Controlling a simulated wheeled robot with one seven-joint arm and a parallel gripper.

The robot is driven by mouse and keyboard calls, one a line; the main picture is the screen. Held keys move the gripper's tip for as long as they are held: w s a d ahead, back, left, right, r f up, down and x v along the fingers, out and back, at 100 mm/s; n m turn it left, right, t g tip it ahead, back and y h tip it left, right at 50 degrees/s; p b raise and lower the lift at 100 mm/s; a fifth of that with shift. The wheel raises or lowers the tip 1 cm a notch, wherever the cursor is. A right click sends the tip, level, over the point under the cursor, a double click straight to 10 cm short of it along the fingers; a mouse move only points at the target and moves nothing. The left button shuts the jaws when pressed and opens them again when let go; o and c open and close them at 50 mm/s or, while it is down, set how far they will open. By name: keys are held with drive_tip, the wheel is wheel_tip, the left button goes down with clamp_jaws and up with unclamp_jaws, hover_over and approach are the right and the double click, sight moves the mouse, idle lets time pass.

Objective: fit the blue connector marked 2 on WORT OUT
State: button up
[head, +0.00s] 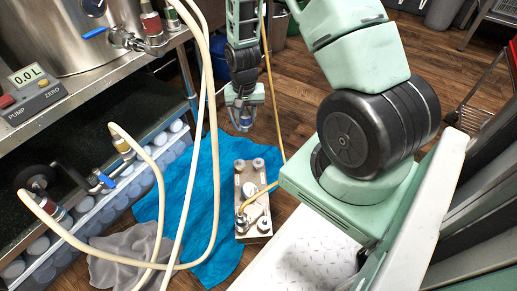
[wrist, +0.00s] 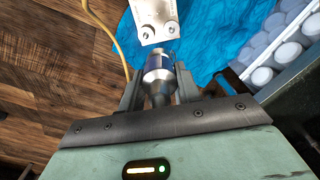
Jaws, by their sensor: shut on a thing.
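My gripper (wrist: 159,88) is shut on a silver connector with a blue band (wrist: 158,66); its number cannot be read. In the head view my gripper (head: 242,108) hangs over the floor with the connector (head: 245,120) pointing down. It is beyond the far end of a metal plate unit (head: 253,200) and apart from it. The plate unit has round ports at both ends. Two of them, a left port (wrist: 147,32) and a right port (wrist: 170,28), show ahead of the connector in the wrist view. No WORT OUT marking is readable.
The plate unit stands on a blue cloth (head: 176,200); a grey cloth (head: 125,255) lies nearby. Cream hoses (head: 212,120) loop down at left, and a thin yellow hose (head: 270,90) runs to the unit. A steel bench with a pump (head: 38,100) and kettle stands at left.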

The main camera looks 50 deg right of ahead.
drive_tip(key=d+f+m+b, duration=0.1)
drive_tip(key=f+b, duration=0.3)
drive_tip(key=f, duration=0.1)
drive_tip(key=s+d+f+m+b, duration=0.1)
drive_tip(key=f+b, duration=0.3)
drive_tip(key=f, duration=0.1)
drive_tip(key=s+d+f+b, duration=0.1)
drive_tip(key=f+b, duration=0.2)
drive_tip(key=f, duration=0.3)
drive_tip(key=shift+s+d+f+m+b, duration=0.1)
drive_tip(key=shift+s+d+m+b, duration=0.15)
drive_tip(key=shift+m+b, duration=0.15)
drive_tip(key=shift+f, duration=0.75)
drive_tip(key=shift+f+b, duration=0.45)
drive_tip(key=shift+f, duration=0.85)
drive_tip(key=o, duration=1.1)
drive_tip(key=shift+o, duration=0.2)
